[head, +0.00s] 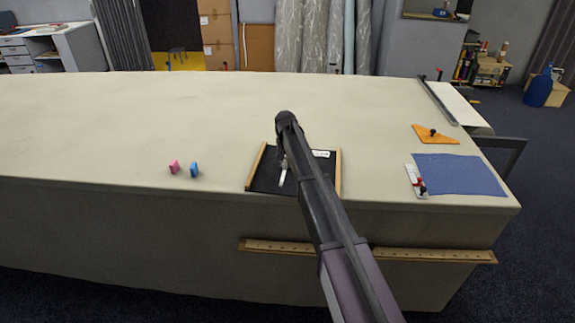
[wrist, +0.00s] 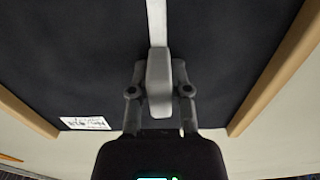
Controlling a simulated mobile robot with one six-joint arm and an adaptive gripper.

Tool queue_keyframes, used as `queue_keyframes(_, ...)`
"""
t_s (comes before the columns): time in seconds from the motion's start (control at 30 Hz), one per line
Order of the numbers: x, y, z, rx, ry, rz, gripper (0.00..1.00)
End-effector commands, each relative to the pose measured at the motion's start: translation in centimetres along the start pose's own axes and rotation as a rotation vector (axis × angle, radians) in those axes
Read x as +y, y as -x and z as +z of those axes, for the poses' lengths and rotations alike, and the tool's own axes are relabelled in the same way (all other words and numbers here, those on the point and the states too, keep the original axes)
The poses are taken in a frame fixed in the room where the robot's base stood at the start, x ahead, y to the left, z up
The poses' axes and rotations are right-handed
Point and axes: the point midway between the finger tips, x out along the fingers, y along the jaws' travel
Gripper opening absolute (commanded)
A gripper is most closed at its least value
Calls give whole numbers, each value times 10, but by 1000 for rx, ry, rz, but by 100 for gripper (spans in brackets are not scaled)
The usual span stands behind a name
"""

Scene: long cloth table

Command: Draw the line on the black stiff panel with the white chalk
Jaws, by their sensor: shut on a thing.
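The black stiff panel (head: 264,179) lies flat near the table's front edge, with wooden strips along its left and right sides. In the wrist view the panel (wrist: 80,50) fills most of the picture, with a white printed label (wrist: 85,123) near one edge. My gripper (head: 284,158) is over the panel; in the wrist view its fingers (wrist: 159,92) are shut on the pale white chalk (wrist: 160,80). Whether the chalk tip touches the panel is hidden.
A pink piece (head: 174,167) and a blue piece (head: 194,169) stand left of the panel. To the right are an orange triangle (head: 436,135), a blue cloth (head: 462,175) and a white card-like item (head: 415,180). A wooden ruler (head: 430,255) runs along the table front. The table's left is clear.

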Motion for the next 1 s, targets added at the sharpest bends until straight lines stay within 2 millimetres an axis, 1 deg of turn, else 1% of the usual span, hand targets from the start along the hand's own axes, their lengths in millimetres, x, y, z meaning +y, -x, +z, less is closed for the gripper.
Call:
queue_keyframes(0.47,0,0,-1,-1,0,0,0)
queue_keyframes(1.0,0,-1,-19,0,0,0,0)
